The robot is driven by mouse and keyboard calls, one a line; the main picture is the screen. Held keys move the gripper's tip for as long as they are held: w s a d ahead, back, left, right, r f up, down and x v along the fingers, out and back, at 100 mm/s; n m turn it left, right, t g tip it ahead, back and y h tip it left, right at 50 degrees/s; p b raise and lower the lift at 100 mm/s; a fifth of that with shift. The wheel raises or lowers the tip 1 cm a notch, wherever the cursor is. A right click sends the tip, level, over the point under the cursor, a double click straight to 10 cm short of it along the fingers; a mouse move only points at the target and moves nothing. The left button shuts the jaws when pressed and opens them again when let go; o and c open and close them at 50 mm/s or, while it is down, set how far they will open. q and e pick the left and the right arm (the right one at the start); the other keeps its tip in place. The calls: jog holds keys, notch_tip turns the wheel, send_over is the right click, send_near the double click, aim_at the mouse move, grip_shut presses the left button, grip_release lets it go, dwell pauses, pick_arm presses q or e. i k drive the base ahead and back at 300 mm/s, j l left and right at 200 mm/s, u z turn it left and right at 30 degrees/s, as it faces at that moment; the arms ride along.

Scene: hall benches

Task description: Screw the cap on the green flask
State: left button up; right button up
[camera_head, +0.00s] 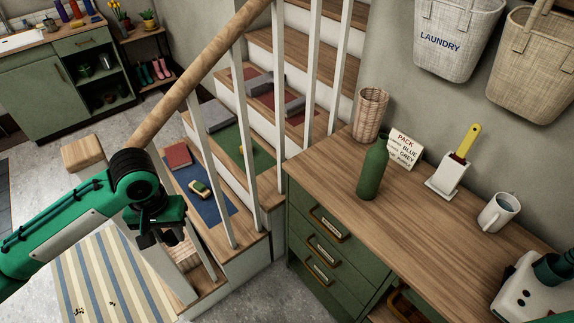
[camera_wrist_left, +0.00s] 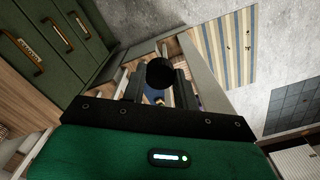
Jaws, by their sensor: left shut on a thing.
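The green flask (camera_head: 372,168) stands upright on the wooden counter (camera_head: 330,170), its narrow neck up. My left gripper (camera_head: 168,236) is in front of the stair railing, well to the left of the flask and apart from it. In the left wrist view, its fingers are shut on a round black cap (camera_wrist_left: 160,73). The cap is hard to make out from the head, dark against the dark gripper.
A woven cup (camera_head: 370,113), a lettered card (camera_head: 404,148), a white holder with a yellow-handled brush (camera_head: 447,179) and a mug (camera_head: 497,213) stand near the flask. The stair railing (camera_head: 190,85) rises between my left arm and the counter.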

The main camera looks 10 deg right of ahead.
aim_at(377, 159)
jog(key=j+u, duration=0.15)
jog(key=u, duration=0.2)
jog(key=j+u, duration=0.15)
jog(key=u, duration=0.25)
jog(key=j+z, duration=0.4)
jog(key=i+j+z, duration=0.1)
jog(key=z, duration=0.25)
jog(key=j+z, duration=0.4)
jog(key=k+j+z, duration=0.1)
jog(key=j+z, duration=0.25)
jog(key=l, duration=0.1)
